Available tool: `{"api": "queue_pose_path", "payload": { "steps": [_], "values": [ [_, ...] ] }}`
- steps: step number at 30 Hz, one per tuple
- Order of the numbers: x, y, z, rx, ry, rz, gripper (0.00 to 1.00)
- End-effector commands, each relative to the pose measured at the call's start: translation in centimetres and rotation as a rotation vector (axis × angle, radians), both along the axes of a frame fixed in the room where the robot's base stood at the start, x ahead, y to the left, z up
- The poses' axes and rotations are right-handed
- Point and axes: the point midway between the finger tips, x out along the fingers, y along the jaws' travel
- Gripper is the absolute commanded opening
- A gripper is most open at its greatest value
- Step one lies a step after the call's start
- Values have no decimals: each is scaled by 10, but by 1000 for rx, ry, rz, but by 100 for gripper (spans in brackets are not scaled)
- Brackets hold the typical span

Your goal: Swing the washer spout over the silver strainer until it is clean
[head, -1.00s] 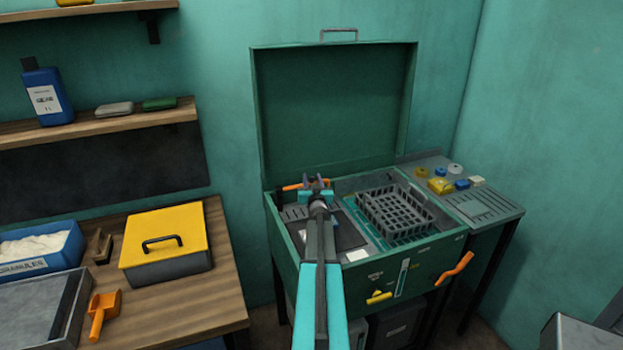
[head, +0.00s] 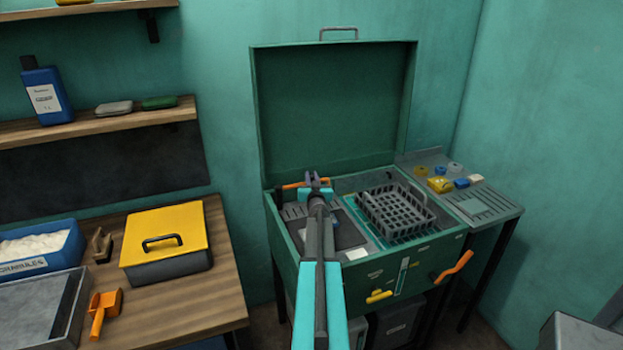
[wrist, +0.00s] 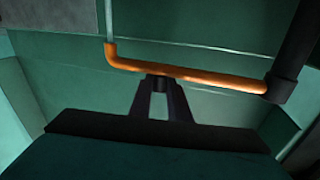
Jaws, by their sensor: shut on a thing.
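The washer spout is an orange bent pipe (wrist: 190,76) with a black pivot (wrist: 283,88) at its right end in the wrist view. A pale thin line, perhaps a stream of liquid, runs from its bent left end. The spout also shows in the head view (head: 291,186), at the back left inside the open green washer (head: 345,278). My gripper (wrist: 158,82) is shut on the middle of the spout; in the head view my gripper (head: 313,178) is over the washer's back left. I cannot make out the silver strainer; my arm covers part of the basin.
A grey basket (head: 395,212) sits in the washer's right part. The raised lid (head: 335,115) stands behind. An orange handle (head: 452,266) and a yellow handle (head: 379,297) stick out in front. A side shelf (head: 482,205) holds small caps. A yellow-lidded box (head: 165,235) stands on the left bench.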

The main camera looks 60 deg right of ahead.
Motion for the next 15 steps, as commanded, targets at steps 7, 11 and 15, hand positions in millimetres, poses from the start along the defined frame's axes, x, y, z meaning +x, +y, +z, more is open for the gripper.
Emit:
{"api": "queue_pose_path", "payload": {
  "steps": [7,11,15],
  "values": [
    [-12,10,0,2,-1,0,0],
    [-14,12,0,3,-2,0,0],
    [-14,12,0,3,-2,0,0]
  ]
}}
